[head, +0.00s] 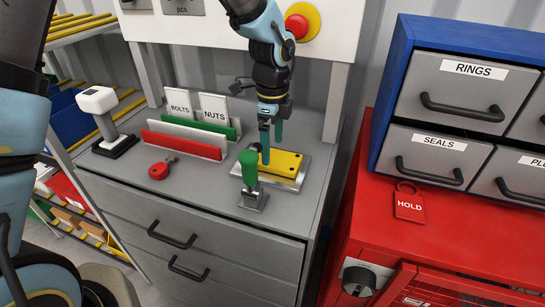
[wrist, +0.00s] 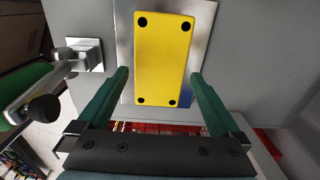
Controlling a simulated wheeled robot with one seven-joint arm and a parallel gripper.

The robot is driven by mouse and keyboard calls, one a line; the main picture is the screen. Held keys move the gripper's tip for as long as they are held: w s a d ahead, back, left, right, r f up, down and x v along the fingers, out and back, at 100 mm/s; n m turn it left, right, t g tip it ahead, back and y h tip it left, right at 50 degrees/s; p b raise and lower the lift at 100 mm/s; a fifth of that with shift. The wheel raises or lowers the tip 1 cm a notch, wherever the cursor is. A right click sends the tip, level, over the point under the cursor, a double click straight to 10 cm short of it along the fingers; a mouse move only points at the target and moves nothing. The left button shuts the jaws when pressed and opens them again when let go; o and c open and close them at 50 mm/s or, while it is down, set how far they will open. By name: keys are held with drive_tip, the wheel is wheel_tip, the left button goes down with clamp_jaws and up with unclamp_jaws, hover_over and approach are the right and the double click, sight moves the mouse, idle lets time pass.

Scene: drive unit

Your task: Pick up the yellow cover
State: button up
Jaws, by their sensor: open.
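The yellow cover (head: 286,166) is a flat rectangular plate with dark holes at its corners. It lies on a silver metal plate (head: 284,184) on the grey cabinet top. In the wrist view the cover (wrist: 163,58) lies between and ahead of my gripper's fingers, with a gap on both sides. My gripper (head: 272,150) points down over the cover's rear left part in the head view. In the wrist view my gripper (wrist: 160,85) has its two green fingers wide apart and nothing held. Whether the fingertips reach the cover's height is hard to tell.
A green-handled clamp (head: 250,178) stands close left of the cover. Bolts and nuts cards (head: 197,107) stand in a rack behind, with a red padlock-like item (head: 161,169) in front. A red button (head: 302,22) is above.

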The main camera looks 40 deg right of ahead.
sight(272, 157)
drive_tip(key=shift+f+p, duration=0.35)
drive_tip(key=shift+f, duration=1.2)
drive_tip(key=shift+r, duration=0.1)
drive_tip(key=c, duration=1.4)
